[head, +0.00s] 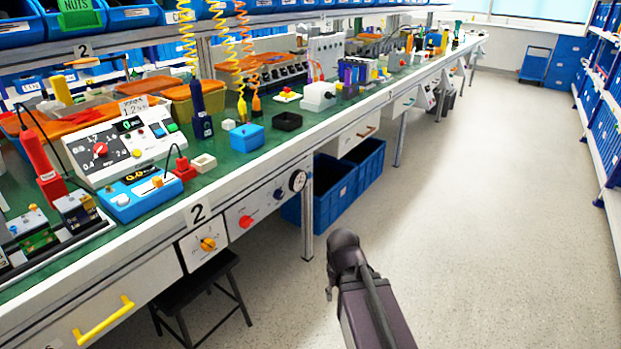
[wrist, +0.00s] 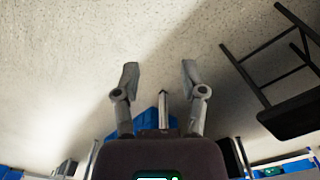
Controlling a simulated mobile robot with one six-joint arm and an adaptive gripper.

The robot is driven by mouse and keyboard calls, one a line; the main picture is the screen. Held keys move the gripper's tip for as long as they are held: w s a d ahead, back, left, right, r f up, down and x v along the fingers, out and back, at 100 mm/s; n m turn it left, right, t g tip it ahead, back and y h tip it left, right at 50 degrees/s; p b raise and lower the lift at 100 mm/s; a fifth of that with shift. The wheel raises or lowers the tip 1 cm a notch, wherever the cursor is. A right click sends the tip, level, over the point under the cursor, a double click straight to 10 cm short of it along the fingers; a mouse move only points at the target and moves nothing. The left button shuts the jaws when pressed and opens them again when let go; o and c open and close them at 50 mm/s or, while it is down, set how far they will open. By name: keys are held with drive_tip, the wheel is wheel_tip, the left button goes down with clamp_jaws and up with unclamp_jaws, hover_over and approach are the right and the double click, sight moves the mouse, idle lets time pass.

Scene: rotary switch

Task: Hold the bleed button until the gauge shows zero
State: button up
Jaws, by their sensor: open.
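A small round gauge (head: 298,180) with a white face and dark rim sits on the bench's front panel, near its right end. Its reading is too small to tell. A small button-like part (head: 278,194) sits just left of the gauge; I cannot tell for sure that it is the bleed button. A red knob (head: 246,221) is farther left on the same panel. My gripper (wrist: 160,78) is open and empty in the wrist view, its two fingers apart over bare floor. In the head view my arm is low, right of the panel and apart from it.
An orange rotary knob (head: 208,244) is on a separate box farther left. A black stool (head: 205,285) stands under the bench and also shows in the wrist view (wrist: 290,118). Blue bins (head: 335,185) stand beyond a bench leg (head: 307,215). The aisle floor (head: 480,220) is clear.

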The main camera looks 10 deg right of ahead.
clamp_jaws()
idle(1.4)
